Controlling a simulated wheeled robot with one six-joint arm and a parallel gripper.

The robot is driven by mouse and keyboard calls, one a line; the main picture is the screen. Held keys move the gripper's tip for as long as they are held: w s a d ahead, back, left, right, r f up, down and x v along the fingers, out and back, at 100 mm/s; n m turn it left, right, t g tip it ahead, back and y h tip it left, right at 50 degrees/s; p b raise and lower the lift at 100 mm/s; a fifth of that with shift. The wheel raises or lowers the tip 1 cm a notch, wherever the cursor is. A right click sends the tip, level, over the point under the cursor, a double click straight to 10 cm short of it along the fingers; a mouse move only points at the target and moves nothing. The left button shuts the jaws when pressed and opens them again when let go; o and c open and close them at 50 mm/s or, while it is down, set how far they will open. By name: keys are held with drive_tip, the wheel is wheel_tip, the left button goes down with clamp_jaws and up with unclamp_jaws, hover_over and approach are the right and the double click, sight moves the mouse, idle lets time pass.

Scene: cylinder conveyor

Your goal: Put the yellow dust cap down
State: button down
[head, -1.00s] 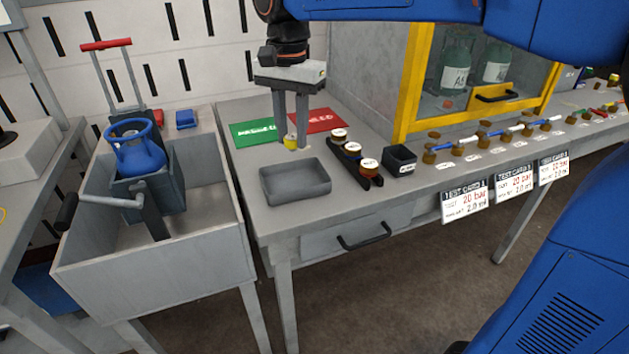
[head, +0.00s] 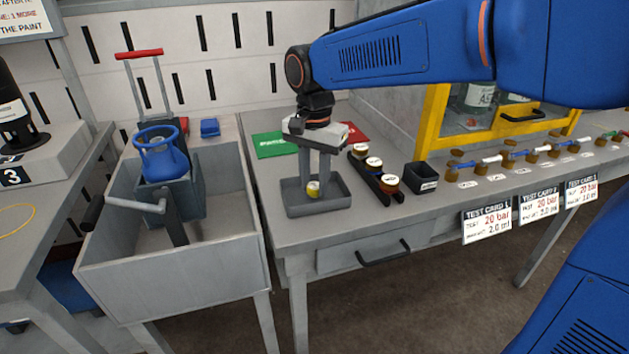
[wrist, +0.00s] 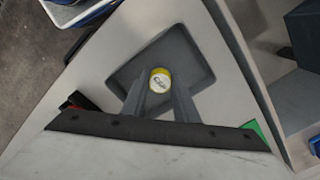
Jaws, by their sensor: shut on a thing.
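The yellow dust cap (head: 313,190) has a pale, lettered top. It sits between the fingertips of my gripper (head: 314,184), which is shut on it. In the head view the cap and fingertips are over the shallow grey tray (head: 333,206) on the bench. The wrist view shows the cap (wrist: 160,80) between the two fingers, with the tray (wrist: 195,62) behind it. I cannot tell whether the cap touches the tray floor.
A black rack (head: 378,187) with several brown-and-white reels stands right of the tray, and a small dark bin (head: 421,178) beyond it. Green (head: 272,145) and red (head: 354,133) mats lie behind. A trough with a blue cylinder (head: 161,154) stands left.

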sight(315, 185)
drive_tip(key=shift+f, duration=0.1)
drive_tip(key=c, duration=1.4)
unclamp_jaws()
wheel_tip(315, 185, up, 12)
drive_tip(key=s+d+f+n+t, duration=0.15)
drive_tip(key=s+d, duration=0.25)
drive_tip(key=d, duration=0.6)
drive_tip(key=s+d+f+n+t, duration=0.3)
drive_tip(key=s+d+f+n, duration=0.2)
drive_tip(key=s+d+f, duration=1)
drive_tip(key=shift+s+d+f, duration=0.25)
drive_tip(key=shift+s+d, duration=0.6)
drive_tip(key=shift+d, duration=0.15)
